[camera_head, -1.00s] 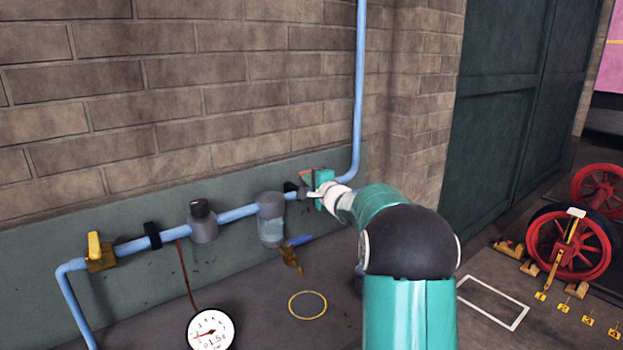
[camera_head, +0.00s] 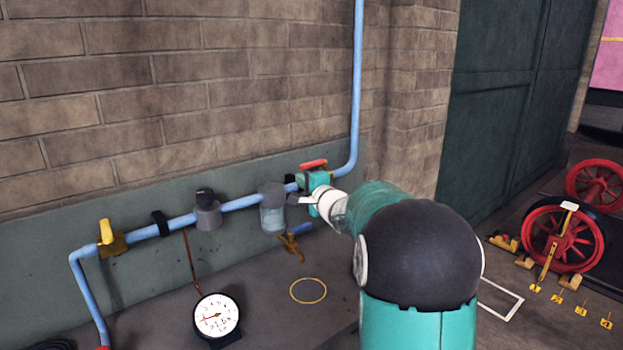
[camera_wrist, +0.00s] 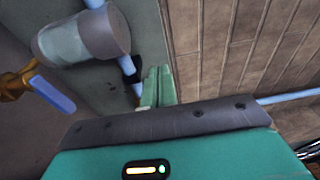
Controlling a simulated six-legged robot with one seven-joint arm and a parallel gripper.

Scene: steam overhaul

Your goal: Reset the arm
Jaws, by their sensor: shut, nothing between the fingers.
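My gripper (camera_head: 305,190) is at the pipe's right end in the head view, with its teal hand beside a valve with a red handle (camera_head: 313,164). In the wrist view its two green fingers (camera_wrist: 158,86) are together and hold nothing. The fingers point toward the blue pipe (camera_wrist: 128,68); I cannot tell whether they touch anything. My arm hides part of the floor and wall base at the right.
A clear-bowled filter (camera_head: 272,212) hangs from the pipe, with a brass drain cock (camera_head: 292,248) below. A grey-capped fitting (camera_head: 207,212), a yellow-handled valve (camera_head: 108,236) and a gauge (camera_head: 217,316) stand left. A yellow ring (camera_head: 308,291) marks the floor. Red wheels (camera_head: 565,240) stand right.

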